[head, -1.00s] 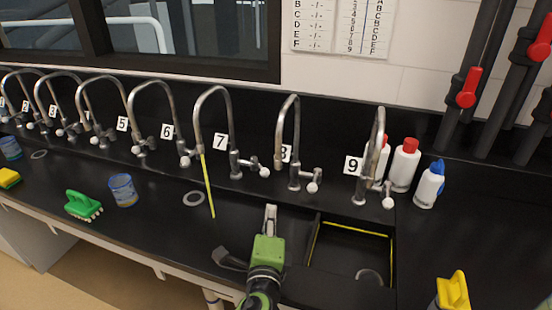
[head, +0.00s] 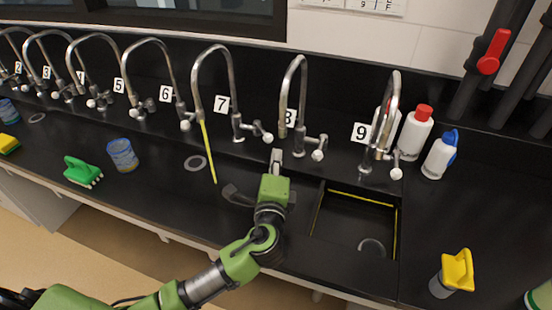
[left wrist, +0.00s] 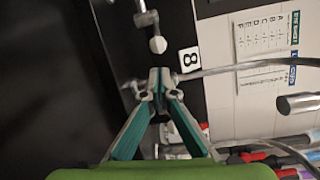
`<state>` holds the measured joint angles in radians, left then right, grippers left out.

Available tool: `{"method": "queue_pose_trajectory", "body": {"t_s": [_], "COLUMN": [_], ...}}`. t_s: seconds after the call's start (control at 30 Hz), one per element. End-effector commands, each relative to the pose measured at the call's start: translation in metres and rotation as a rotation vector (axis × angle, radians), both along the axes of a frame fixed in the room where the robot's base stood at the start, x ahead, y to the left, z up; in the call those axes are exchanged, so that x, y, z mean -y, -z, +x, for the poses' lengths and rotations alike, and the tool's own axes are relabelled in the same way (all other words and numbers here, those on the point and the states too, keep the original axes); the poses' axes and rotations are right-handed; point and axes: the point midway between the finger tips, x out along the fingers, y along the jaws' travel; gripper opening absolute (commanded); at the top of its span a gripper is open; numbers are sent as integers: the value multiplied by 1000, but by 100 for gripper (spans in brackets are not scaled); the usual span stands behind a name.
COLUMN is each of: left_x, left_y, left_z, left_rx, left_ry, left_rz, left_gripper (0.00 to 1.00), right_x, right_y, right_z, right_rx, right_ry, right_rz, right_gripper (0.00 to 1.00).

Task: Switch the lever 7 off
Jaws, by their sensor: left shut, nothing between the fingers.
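Tap 7 (head: 236,118) is a curved metal tap beside the label 7 (head: 222,104). A thin yellow stream (head: 208,152) runs from its spout down to the black counter. Its lever (head: 258,131) points right and ends in a white knob (head: 268,138). My left gripper (head: 276,155) is shut and empty, just in front of and slightly right of that knob, apart from it in the picture. In the left wrist view the shut fingertips (left wrist: 159,76) are near a white knob (left wrist: 158,45), apparently lever 7's, with the label 8 (left wrist: 190,60) beside them. My right gripper is not in view.
Tap 8 (head: 296,100) stands close on the right, its lever knob (head: 317,155) near my gripper. Tap 9 (head: 380,130) and white bottles (head: 413,131) are farther right. A sink (head: 352,225) opens right of my gripper. A blue cup (head: 122,156) and green brush (head: 82,170) stand left.

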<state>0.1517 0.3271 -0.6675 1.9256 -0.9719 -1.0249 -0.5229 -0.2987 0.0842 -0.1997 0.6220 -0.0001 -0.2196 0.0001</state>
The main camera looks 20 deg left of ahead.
Motion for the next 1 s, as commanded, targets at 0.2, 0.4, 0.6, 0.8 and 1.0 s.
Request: {"method": "queue_pose_trajectory", "body": {"t_s": [0.2,0.4,0.6,0.8,1.0], "left_x": [-9,-14,-15,-15,-16], "left_y": [0,3,5,5,4], "left_z": [38,57,63,63,62], "left_rx": [1,-1,-2,-1,-1], "left_ry": [-2,0,1,1,11], "left_rz": [3,1,-1,0,1], "left_gripper": [0,0,0,0,0], "right_x": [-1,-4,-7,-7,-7], "right_y": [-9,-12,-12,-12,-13], "right_z": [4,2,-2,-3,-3], "right_rx": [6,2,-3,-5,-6], "right_ry": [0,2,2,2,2], "right_rz": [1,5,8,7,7], "right_gripper": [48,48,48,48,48]}}
